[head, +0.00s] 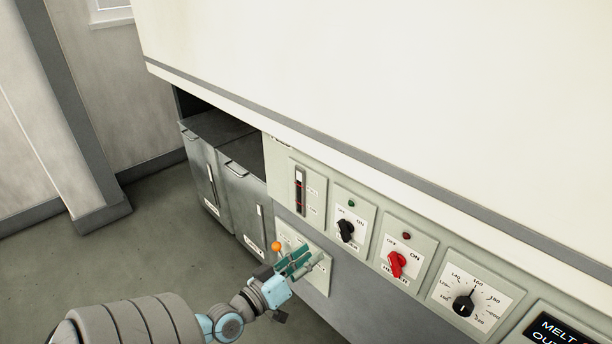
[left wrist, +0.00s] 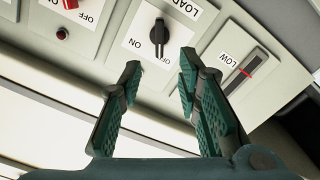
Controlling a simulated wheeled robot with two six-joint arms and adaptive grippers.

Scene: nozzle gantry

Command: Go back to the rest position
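My left gripper (head: 296,262) is in front of the lower left of the control panel in the head view, over a pale plate (head: 319,279) with an orange ball (head: 276,246) beside the fingers. In the left wrist view the gripper (left wrist: 160,63) has its two green fingers spread apart with nothing between them. A black knob (left wrist: 159,36) on a white label shows beyond the fingertips, apart from them. My right gripper is not in view.
The panel holds a level gauge (head: 299,190), a black switch (head: 346,230), a red switch (head: 397,263) and a dial (head: 464,303). A white cabinet body (head: 390,90) overhangs it. Grey bins (head: 243,200) stand left. Floor (head: 120,262) at left is clear.

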